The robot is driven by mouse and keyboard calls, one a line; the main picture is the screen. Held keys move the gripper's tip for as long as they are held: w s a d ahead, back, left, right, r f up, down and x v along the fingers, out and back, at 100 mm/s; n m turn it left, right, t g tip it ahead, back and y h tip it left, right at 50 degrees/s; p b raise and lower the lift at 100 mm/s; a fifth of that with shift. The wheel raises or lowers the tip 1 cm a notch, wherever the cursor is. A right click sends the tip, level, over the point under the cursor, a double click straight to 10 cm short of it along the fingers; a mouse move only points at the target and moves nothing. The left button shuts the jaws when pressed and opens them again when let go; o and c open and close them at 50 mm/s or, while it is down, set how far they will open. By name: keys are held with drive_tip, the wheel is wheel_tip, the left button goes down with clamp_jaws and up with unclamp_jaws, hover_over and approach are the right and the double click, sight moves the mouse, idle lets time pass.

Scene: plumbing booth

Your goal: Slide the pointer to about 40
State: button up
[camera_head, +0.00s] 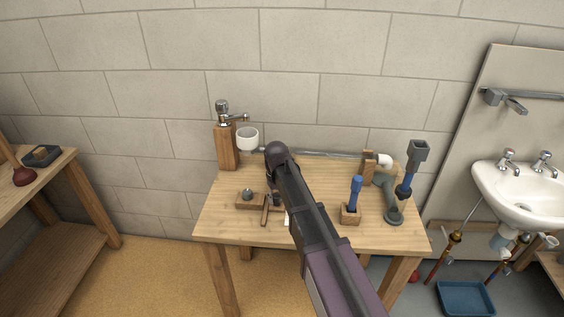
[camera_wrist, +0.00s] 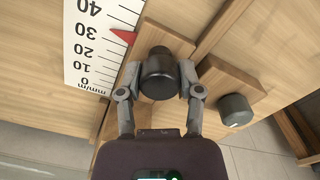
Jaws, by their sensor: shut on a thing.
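A white scale in mm (camera_wrist: 76,45) shows in the wrist view, with marks from 0 up to 40. A red pointer (camera_wrist: 123,36) lies at its right edge, with its tip close to the 30 mark. A round black knob (camera_wrist: 158,75) sits on a wooden block (camera_wrist: 175,38) beside the pointer. My gripper (camera_wrist: 157,78) is shut on the black knob, with one finger on each side. In the head view, my arm hides most of the scale and the knob.
A second dark knob (camera_wrist: 235,110) sits on wood to the right. A sink (camera_head: 522,193) is at the right.

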drive_tip(key=shift+s, duration=0.6)
drive_tip(key=o, duration=1.3)
drive_tip(key=shift+r, duration=0.1)
drive_tip(key=shift+r+p, duration=3.45)
drive_tip(key=shift+p, duration=0.1)
drive_tip(key=shift+d, duration=0.1)
